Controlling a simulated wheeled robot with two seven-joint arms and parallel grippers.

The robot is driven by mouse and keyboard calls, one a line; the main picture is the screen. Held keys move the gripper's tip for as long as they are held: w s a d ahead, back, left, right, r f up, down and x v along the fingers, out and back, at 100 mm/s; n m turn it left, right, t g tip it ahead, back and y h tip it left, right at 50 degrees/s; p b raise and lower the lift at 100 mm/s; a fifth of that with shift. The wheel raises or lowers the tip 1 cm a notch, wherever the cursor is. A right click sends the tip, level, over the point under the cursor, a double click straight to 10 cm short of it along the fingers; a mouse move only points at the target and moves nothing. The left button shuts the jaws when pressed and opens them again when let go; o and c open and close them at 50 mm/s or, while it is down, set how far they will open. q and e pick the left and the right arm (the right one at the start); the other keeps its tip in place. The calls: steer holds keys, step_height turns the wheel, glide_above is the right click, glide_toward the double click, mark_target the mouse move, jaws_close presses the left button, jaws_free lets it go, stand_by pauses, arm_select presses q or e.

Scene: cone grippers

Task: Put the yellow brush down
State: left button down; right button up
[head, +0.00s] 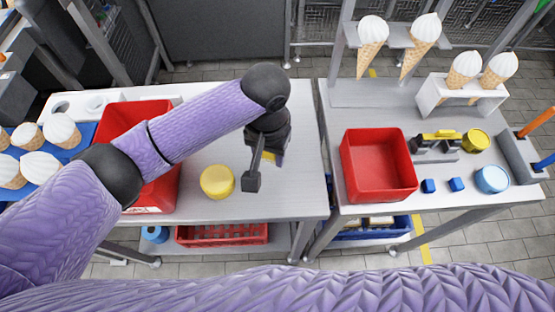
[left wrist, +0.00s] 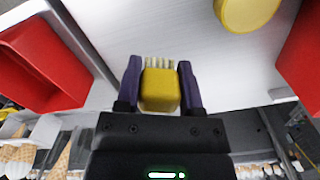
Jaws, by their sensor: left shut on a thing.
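My left gripper (head: 262,165) is over the left table, right of a yellow round lid-like thing (head: 218,182). It is shut on the yellow brush (left wrist: 160,88), which sits between its two fingers in the left wrist view. The brush has a yellow block body and pale bristles that point away from the wrist camera, toward the table surface. In the head view only a small yellow part of the brush (head: 271,155) shows behind the gripper. I cannot tell whether the bristles touch the table. My right gripper is not in view.
The left table (head: 305,190) is clear around the gripper. A red crate (head: 160,190) stands on its left part. A gap separates the right table (head: 345,105), which holds another red crate (head: 378,170), blue cubes (head: 429,186), a yellow round thing (head: 476,139) and ice-cream cones (head: 463,70).

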mark_target(270, 183)
arm_select(q)
step_height(270, 183, down, 10)
steer(key=b, duration=0.3)
steer(key=shift+s+r, duration=0.1)
steer(key=shift+r, duration=0.15)
steer(key=shift+c, duration=1.1)
jaws_free()
steer(key=r+p, duration=0.4)
steer(key=r, duration=0.8)
steer(key=shift+w+r, duration=0.1)
steer(key=shift+w, duration=0.1)
